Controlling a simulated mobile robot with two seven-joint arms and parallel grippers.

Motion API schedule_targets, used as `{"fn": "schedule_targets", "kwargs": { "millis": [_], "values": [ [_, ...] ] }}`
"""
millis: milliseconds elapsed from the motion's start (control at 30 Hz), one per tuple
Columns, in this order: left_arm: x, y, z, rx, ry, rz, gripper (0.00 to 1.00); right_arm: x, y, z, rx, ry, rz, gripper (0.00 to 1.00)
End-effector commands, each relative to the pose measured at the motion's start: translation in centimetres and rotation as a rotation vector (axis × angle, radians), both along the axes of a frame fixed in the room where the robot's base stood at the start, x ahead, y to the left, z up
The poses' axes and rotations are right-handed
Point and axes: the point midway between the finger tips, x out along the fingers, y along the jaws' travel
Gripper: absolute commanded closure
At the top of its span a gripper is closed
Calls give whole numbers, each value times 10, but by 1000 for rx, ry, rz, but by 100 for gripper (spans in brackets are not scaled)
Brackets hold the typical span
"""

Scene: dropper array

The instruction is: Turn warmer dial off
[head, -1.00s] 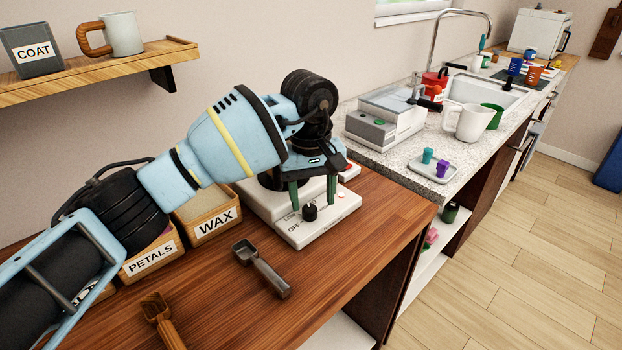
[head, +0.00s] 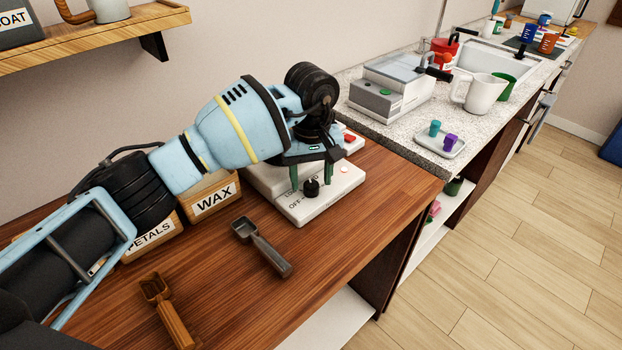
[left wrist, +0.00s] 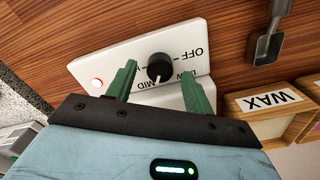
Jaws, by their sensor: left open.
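The warmer (head: 335,203) is a white unit on the wooden counter, with a black dial (head: 311,187) on its front panel. In the left wrist view the dial (left wrist: 160,67) has OFF, LOW and MID printed around it. Its white pointer mark seems to face the MID side, not OFF. A red-ringed light (left wrist: 97,83) shows on the panel. My left gripper (head: 311,185) is open above the warmer, its green fingers on either side of the dial. In the left wrist view the left gripper (left wrist: 160,80) shows gaps between both fingers and the dial. My right gripper is not in view.
WAX (head: 215,200) and PETALS (head: 152,240) boxes stand left of the warmer. A dark scoop (head: 262,247) and a brown scoop (head: 167,310) lie on the counter in front. A stone counter with a grey device (head: 392,88) and small tray (head: 440,147) is beyond.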

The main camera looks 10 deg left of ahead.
Motion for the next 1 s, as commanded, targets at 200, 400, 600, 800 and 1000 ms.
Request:
{"fn": "schedule_targets", "kwargs": {
  "millis": [200,400,600,800,1000],
  "values": [
    [0,0,-14,0,1,0,48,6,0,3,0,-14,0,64],
    [0,0,-15,0,0,0,48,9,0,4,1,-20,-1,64],
    [0,0,-15,0,0,0,66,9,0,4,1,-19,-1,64],
    [0,0,-15,0,0,0,92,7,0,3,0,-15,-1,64],
    [0,0,-14,0,-1,11,93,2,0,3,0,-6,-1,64]
  ]
}}
